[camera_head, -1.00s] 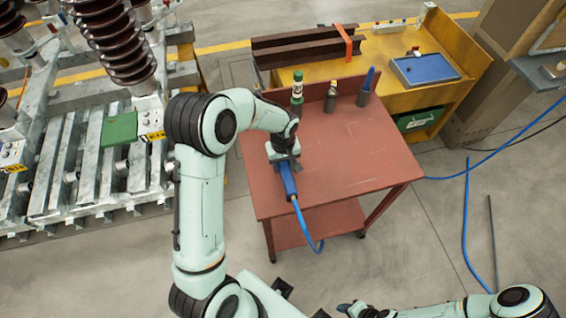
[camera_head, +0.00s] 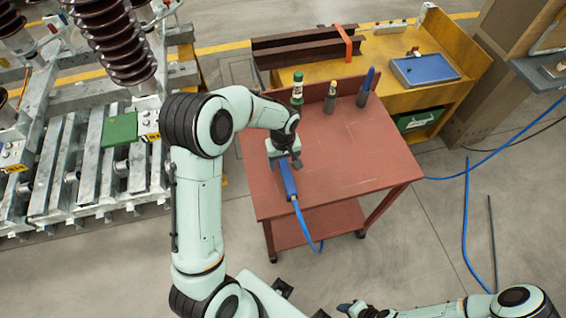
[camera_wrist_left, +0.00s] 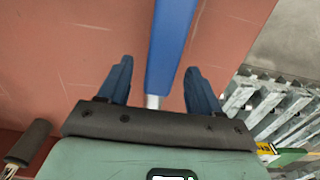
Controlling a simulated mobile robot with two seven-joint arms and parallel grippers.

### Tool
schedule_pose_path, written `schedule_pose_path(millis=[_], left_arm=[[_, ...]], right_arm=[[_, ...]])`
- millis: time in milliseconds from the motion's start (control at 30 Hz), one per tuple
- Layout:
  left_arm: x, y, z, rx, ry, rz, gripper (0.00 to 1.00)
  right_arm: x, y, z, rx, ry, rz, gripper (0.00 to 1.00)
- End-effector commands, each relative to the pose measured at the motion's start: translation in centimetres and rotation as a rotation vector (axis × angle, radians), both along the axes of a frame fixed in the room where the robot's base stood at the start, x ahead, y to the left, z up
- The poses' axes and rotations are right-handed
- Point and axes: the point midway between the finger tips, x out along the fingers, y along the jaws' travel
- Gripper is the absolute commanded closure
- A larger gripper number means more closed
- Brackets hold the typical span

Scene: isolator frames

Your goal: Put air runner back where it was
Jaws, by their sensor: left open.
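The air runner (camera_head: 289,180) is a slim blue tool lying on the left part of the red cart top (camera_head: 350,165). A blue hose (camera_head: 307,230) runs from its near end over the cart's front edge. My left gripper (camera_head: 284,160) is open just above the tool's far end. In the left wrist view the blue body (camera_wrist_left: 170,45) passes between the two spread fingers of my left gripper (camera_wrist_left: 158,70), with gaps on both sides. My right gripper (camera_head: 350,307) is low at the bottom edge of the head view, away from the cart; its jaws are unclear.
A green bottle (camera_head: 297,88) and two dark holders (camera_head: 331,98) (camera_head: 363,97) stand along the cart's back edge. A yellow bench (camera_head: 430,95) stands behind. Metal framework (camera_head: 85,160) is on the left. The cart's right half is clear.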

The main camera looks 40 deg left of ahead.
Motion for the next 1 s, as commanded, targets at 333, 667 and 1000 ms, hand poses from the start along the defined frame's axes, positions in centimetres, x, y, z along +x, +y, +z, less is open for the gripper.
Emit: schedule_pose_path(millis=[333, 667, 1000], left_arm=[[0.1, 0.0, 7.6, 0.0, -0.006, 0.0, 0.36], [0.0, 0.0, 10.4, -0.001, -0.001, 0.0, 0.36], [0.0, 0.0, 10.3, 0.0, 0.0, 0.0, 0.36]], right_arm=[[0.4, 0.0, 0.6, 0.0, -0.004, 0.0, 0.56], [0.6, 0.0, 0.8, 0.0, -0.007, 0.0, 0.56], [0.6, 0.0, 0.8, 0.0, -0.006, 0.0, 0.56]])
